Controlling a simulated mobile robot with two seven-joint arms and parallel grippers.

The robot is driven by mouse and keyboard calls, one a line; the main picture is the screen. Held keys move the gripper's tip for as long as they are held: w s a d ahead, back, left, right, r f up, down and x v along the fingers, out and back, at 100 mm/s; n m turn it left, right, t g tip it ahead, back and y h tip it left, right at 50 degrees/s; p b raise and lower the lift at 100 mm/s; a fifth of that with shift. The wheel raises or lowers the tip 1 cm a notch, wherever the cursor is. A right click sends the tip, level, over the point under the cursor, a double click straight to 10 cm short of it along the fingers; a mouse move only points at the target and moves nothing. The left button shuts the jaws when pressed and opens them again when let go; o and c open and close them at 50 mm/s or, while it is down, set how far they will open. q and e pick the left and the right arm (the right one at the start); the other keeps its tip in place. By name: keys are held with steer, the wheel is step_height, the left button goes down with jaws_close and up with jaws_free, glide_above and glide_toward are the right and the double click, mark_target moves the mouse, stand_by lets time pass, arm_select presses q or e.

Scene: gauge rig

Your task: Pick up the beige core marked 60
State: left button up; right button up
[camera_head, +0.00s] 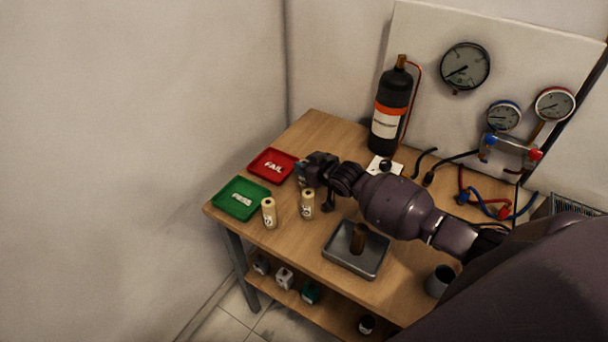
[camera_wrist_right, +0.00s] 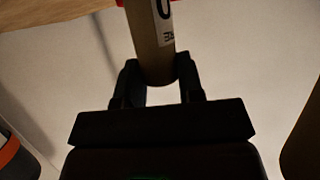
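Two upright beige cores show in the head view: one (camera_head: 269,213) at the green tray's corner, another (camera_head: 307,204) close in front of my right gripper (camera_head: 303,174). Their marks are too small to read. In the right wrist view a beige core (camera_wrist_right: 152,42) lies between the two fingers of my right gripper (camera_wrist_right: 159,75), which meet both its sides near one end. Its white label shows a 0; the rest is cut off. Whether it is clear of the table I cannot tell. My left gripper is out of view.
A green tray (camera_head: 229,207) and a red FAIL tray (camera_head: 262,165) lie at the table's left. A grey tray (camera_head: 345,267) holds a brown cylinder (camera_head: 358,238). A black bottle (camera_head: 388,118), gauges and hoses stand behind. A dark cup (camera_head: 439,281) is at the right.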

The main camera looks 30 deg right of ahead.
steer(key=shift+c, duration=1.4)
